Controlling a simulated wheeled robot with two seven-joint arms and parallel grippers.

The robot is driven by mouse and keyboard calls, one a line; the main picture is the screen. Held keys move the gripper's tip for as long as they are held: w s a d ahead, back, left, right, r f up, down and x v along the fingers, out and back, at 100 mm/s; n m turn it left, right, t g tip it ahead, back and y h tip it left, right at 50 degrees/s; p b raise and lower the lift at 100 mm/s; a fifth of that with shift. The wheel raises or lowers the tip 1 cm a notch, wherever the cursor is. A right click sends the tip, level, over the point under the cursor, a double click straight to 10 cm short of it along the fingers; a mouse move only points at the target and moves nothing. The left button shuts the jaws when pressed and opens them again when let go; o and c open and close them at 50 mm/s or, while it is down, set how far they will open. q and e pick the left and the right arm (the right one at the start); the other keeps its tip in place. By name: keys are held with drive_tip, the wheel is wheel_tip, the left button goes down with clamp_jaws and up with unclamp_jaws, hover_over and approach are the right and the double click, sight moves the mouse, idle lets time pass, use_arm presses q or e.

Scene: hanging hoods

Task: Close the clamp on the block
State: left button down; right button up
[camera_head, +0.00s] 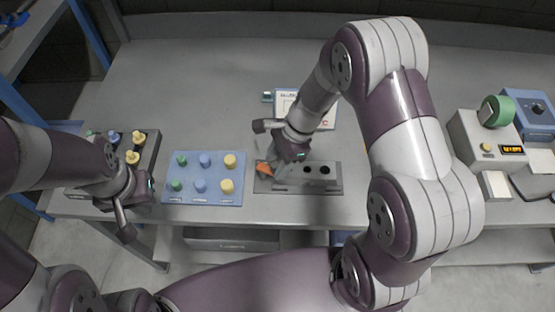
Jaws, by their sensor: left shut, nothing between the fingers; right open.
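A light grey block (317,171) with dark round holes sits on a dark grey base plate (330,187) in the middle of the bench. An orange piece (263,169), which looks like part of the clamp, shows at the block's left end; most of the clamp is hidden behind my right gripper. My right gripper (276,172) is open and reaches down over the block's left end; I cannot tell whether it touches anything. My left gripper (128,232) is shut and empty at the bench's front edge, left of the blue board.
A blue board (213,200) with green, blue and yellow pegs lies left of the block. A dark tray (152,141) with more pegs is further left. A panel (330,122) lies behind my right arm. Machines with a green roll (496,111) stand at right. The back of the bench is clear.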

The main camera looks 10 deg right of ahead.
drive_tip(key=shift+w+a, duration=0.1)
clamp_jaws()
drive_tip(key=shift+w+r+n+p, duration=0.1)
drive_tip(key=shift+r+n+p, duration=0.05)
drive_tip(key=shift+n+p, duration=0.35)
drive_tip(key=shift+w+d+n+g+p, duration=0.2)
drive_tip(key=shift+n+g+p, duration=0.15)
drive_tip(key=shift+n+g, duration=0.25)
drive_tip(key=shift+w+n, duration=0.3)
drive_tip(key=shift+n, duration=0.5)
drive_tip(key=shift+w+d+n+h, duration=0.1)
drive_tip(key=shift+n+h, duration=0.2)
drive_tip(key=shift+n, duration=0.1)
unclamp_jaws()
